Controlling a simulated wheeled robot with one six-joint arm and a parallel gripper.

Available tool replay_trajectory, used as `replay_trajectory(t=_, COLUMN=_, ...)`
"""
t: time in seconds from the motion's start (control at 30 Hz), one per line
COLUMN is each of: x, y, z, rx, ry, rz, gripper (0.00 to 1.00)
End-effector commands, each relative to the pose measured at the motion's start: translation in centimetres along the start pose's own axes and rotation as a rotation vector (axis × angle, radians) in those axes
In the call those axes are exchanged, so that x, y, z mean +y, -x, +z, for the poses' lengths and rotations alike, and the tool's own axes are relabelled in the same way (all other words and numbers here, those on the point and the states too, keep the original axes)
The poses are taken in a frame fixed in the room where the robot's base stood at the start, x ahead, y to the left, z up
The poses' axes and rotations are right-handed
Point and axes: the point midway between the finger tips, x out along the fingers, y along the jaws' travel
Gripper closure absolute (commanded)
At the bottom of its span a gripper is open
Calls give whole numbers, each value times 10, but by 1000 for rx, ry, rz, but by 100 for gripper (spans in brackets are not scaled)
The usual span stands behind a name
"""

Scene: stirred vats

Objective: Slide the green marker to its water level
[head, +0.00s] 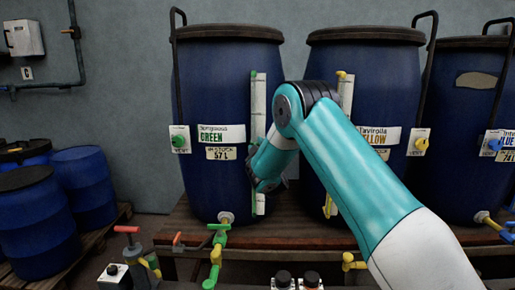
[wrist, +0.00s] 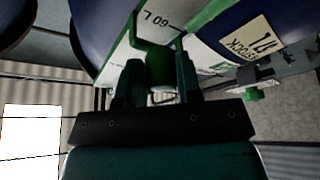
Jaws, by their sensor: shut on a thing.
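My gripper (head: 262,178) is at the strip's lower half, and my arm hides part of the strip. In the wrist view my gripper (wrist: 157,62) is shut on the green marker (wrist: 159,70), which sits between the two dark fingers. I cannot make out the water level.
The yellow vat (head: 385,90) stands just right, partly behind my arm. Another blue vat (head: 475,120) stands at the far right. Smaller blue drums (head: 80,185) stand lower left.

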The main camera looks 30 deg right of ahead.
Motion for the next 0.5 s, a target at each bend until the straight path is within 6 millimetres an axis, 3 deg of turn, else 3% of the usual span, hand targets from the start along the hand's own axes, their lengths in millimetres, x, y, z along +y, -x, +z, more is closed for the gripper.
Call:
replay_trajectory(t=0.03, x=-15, y=6, z=13, rx=-1, ry=-6, rz=-3, gripper=100)
replay_trajectory(t=0.13, x=-23, y=9, z=20, rx=-1, ry=-6, rz=-2, gripper=100)
replay_trajectory(t=0.5, x=-23, y=9, z=20, rx=-1, ry=-8, rz=-2, gripper=100)
